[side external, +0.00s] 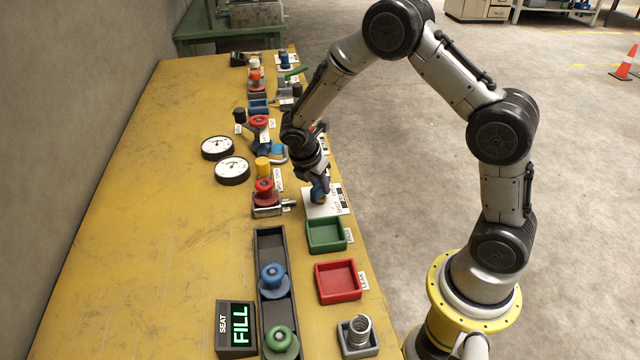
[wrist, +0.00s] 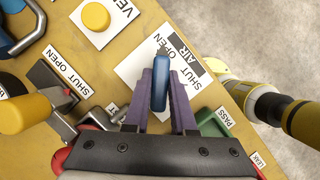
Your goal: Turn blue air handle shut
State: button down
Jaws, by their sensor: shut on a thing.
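The blue air handle (wrist: 159,82) stands between my gripper's two purple fingers in the wrist view. My gripper (wrist: 160,98) is shut on it, one finger on each side. The handle sits over a white plate (wrist: 130,72) labelled AIR, with OPEN and SHUT printed on it. In the side external view my gripper (side external: 320,194) reaches down at the plate (side external: 326,208) near the bench's right edge. There the fingers mostly hide the handle, and its exact angle is hard to tell.
A green tray (side external: 326,235) lies just in front of the plate, with a red tray (side external: 338,282) beyond it. A red-knobbed valve (side external: 265,192) stands to the left. Two gauges (side external: 232,170) lie farther left. A sign (side external: 236,328) reads SEAT FILL. The bench's left side is clear.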

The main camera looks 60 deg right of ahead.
jog(key=shift+m, duration=0.3)
jog(key=m+g, duration=0.1)
jog(key=m, duration=0.3)
jog(key=shift+g+y, duration=0.3)
jog(key=shift+g, duration=0.1)
jog(key=m+g+y, duration=0.1)
jog(key=m, duration=0.3)
jog(key=shift+m, duration=0.3)
jog(key=m+g+y, duration=0.1)
jog(key=m, duration=0.3)
jog(key=m+y, duration=0.2)
jog(key=m, duration=0.2)
jog(key=shift+g, duration=0.3)
jog(key=shift+r+m, duration=0.1)
jog(key=shift+m, duration=0.3)
jog(key=c, duration=0.7)
grip_release()
jog(key=shift+c, duration=0.2)
